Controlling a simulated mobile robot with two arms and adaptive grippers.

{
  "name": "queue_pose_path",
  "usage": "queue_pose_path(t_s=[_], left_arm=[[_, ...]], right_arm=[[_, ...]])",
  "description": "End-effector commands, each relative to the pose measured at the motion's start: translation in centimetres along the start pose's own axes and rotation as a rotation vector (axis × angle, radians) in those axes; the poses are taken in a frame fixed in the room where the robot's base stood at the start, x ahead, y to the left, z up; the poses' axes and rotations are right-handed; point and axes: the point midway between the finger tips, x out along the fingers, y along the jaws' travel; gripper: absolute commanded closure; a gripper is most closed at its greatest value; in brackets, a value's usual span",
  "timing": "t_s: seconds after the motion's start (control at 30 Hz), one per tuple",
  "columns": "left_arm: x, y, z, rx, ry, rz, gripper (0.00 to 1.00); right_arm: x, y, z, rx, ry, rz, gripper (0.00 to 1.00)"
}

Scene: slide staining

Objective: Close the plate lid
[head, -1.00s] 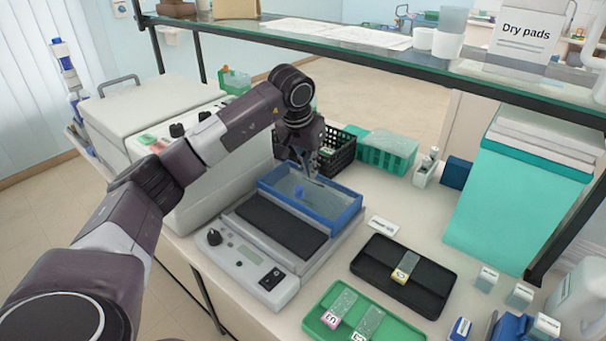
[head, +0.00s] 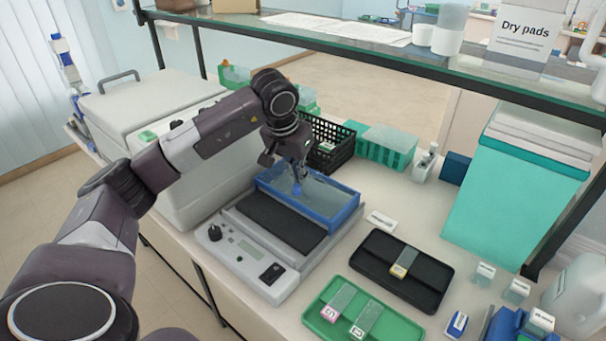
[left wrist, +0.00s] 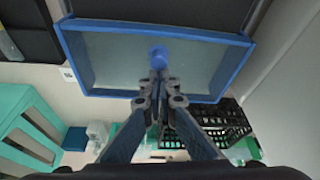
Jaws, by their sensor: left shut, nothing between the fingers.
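The plate lid (head: 335,211) is a clear panel in a blue frame, raised at the back of the slide-warming plate unit (head: 235,262). The dark plate surface (head: 270,220) in front of it is uncovered. A blue knob (left wrist: 158,54) stands on the lid's panel. My left gripper (head: 297,182) is shut and empty, with its fingertips at the knob. In the left wrist view the fingertips (left wrist: 158,76) are just below the knob; I cannot tell whether they touch it. My right gripper is not in view.
A black basket (head: 335,135) and a teal rack (head: 387,148) stand behind the lid. A large white machine (head: 140,110) is at the left. A black tray (head: 430,290) and green tray (head: 390,329) with slides lie at the right front. A glass shelf (head: 440,66) crosses above.

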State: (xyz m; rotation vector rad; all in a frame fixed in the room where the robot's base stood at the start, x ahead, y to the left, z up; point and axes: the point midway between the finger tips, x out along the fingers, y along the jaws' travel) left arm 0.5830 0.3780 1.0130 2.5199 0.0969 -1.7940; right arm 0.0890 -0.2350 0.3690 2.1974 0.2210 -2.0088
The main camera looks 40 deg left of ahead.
Motion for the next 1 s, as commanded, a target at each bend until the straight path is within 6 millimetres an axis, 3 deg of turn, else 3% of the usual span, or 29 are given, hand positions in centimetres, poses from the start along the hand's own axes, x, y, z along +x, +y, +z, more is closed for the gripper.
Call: queue_pose_path(t_s=[0.5, 0.7, 1.0], left_arm=[[-2.8, -1.8, 9.9, -0.001, -0.002, -0.004, 1.00], [-3.7, -1.9, 11.6, 0.000, -0.005, -0.003, 1.00], [-3.8, -1.8, 11.9, 0.003, -0.014, -0.002, 1.00]], right_arm=[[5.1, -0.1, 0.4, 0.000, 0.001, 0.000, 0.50], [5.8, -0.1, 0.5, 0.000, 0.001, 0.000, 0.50], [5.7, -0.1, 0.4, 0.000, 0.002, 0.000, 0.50]])
